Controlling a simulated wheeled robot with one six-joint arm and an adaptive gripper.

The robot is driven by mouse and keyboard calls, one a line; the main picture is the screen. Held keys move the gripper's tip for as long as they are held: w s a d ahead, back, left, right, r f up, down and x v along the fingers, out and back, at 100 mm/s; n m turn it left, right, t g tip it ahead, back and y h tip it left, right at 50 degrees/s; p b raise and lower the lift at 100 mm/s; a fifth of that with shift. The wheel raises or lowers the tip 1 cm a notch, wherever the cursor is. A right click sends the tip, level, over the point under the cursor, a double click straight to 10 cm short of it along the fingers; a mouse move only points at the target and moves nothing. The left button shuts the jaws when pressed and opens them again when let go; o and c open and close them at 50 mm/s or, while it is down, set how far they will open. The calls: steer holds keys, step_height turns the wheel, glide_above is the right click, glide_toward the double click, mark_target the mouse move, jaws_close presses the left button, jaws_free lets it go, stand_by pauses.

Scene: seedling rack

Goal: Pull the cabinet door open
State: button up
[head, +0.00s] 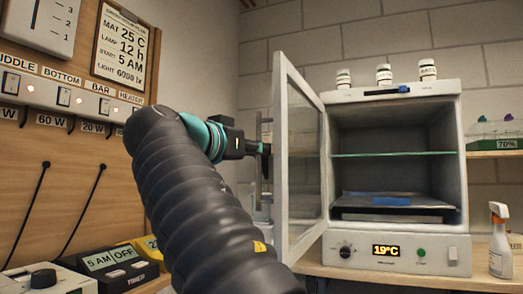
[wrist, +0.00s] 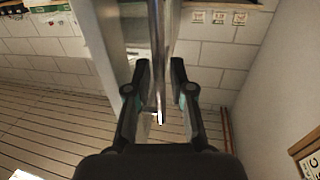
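The white cabinet (head: 453,170) stands on the wooden bench, and its inside shows. Its glazed door (head: 283,160) stands swung wide open to the left. My gripper (head: 266,149) is at the outer side of the door, and the door frame partly hides its tips. In the wrist view, my gripper (wrist: 161,66) has its two fingers apart. A vertical metal bar (wrist: 158,45), seemingly the door handle, passes between them. Gaps show on both sides of the bar, so the fingers do not look closed on it.
Inside are a glass shelf (head: 395,154) and a blue item (head: 392,199) low down. Small jars (head: 384,74) stand on top. A spray bottle (head: 500,240) stands at right. A timer (head: 113,262) and the switch panel (head: 64,96) are at left.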

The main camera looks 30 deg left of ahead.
steer(key=s+a, duration=0.1)
steer(key=s, duration=0.9)
steer(key=shift+s+a, duration=0.25)
steer(key=shift+s, duration=0.05)
